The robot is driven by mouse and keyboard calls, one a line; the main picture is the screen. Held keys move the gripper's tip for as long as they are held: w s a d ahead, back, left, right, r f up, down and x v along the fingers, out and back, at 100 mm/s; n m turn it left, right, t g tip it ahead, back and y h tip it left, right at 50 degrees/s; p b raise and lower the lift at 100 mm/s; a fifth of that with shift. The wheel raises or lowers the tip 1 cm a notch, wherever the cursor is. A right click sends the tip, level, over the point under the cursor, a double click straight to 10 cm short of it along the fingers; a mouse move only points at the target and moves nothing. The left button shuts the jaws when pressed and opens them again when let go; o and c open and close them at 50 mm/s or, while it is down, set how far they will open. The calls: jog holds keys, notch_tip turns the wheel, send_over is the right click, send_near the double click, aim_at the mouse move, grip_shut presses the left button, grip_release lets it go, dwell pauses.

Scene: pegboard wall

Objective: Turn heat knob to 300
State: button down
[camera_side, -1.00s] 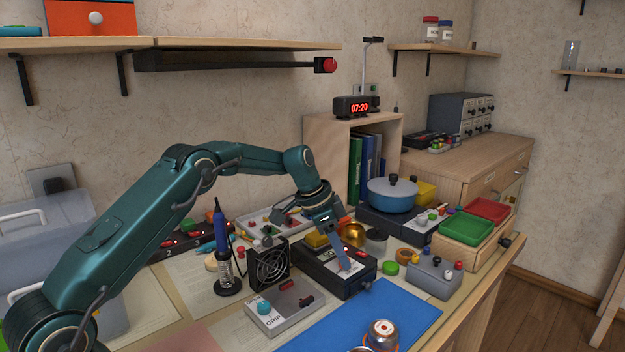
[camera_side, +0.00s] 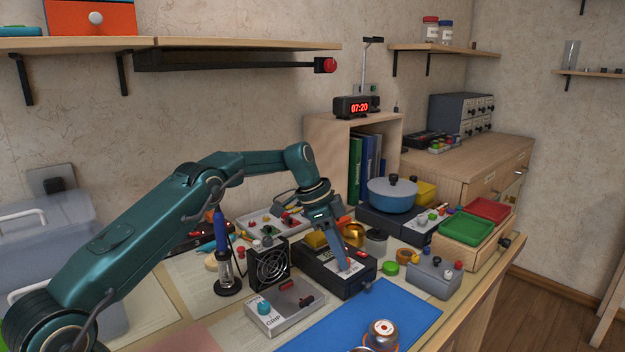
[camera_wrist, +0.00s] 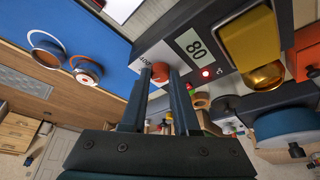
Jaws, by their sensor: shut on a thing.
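A dark control box (camera_side: 322,277) with a pale top panel stands on the bench, below my gripper (camera_side: 347,268). In the wrist view, an orange-red round knob (camera_wrist: 160,72) sits between the fingertips of my gripper (camera_wrist: 160,75), which is shut on it. The fingers hide part of the knob and its label, so its pointer cannot be made out. The box's display (camera_wrist: 194,47) shows tilted digits that look like 80. A red light (camera_wrist: 206,73) glows beside it.
A black fan (camera_side: 268,264) and a grey box with a teal knob (camera_side: 285,306) stand left of the control box. A blue mat (camera_side: 370,318) lies in front. A brass dome (camera_side: 354,234) and a blue pot (camera_side: 391,195) stand behind.

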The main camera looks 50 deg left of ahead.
aim_at(330, 265)
jog(key=c, duration=0.7)
grip_release()
jog(key=shift+o, duration=0.2)
jog(key=shift+v, duration=2.6)
